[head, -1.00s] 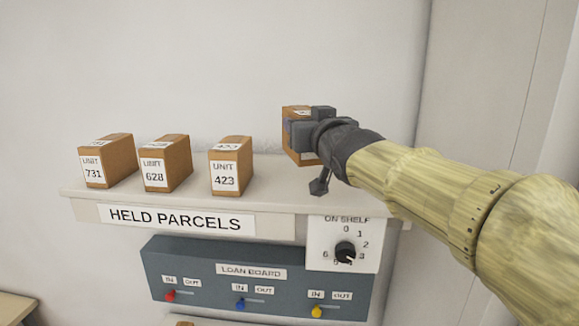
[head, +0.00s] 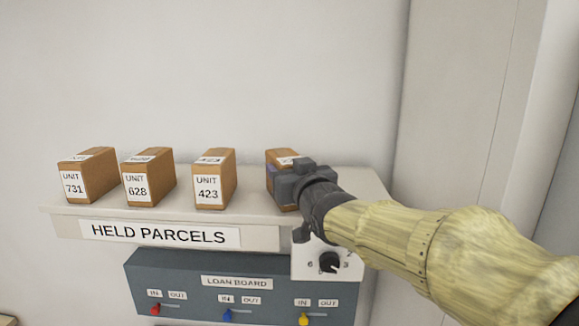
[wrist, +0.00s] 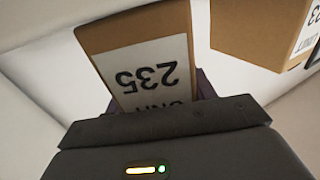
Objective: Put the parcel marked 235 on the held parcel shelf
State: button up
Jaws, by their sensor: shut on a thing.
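My gripper (head: 287,184) is shut on a brown parcel (head: 283,157) at the right end of the held parcel shelf (head: 262,207). In the wrist view the parcel (wrist: 125,38) carries a white label reading 235, upside down. In the head view my gripper hides most of its front and its lower edge. It appears at or just above the shelf top; I cannot tell whether it touches. The shelf has a HELD PARCELS sign (head: 159,234) on its front edge.
Parcels marked 731 (head: 87,176), 628 (head: 149,178) and 423 (head: 214,179) stand in a row to the left, with a gap beside 423. Below are a dial panel (head: 345,268) and a loan board (head: 190,282) with coloured sliders. A wall corner rises at right.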

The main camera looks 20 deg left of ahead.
jog(key=shift+s, duration=0.1)
jog(key=o, duration=1.4)
jog(key=shift+s+d+f+b, duration=0.1)
jog(key=shift+s+d+b, duration=0.2)
jog(key=shift+s+b, duration=0.2)
jog(key=b+v, duration=0.4)
jog(key=v, duration=0.7)
jog(key=shift+w+b, duration=0.1)
jog(key=shift+b, duration=0.25)
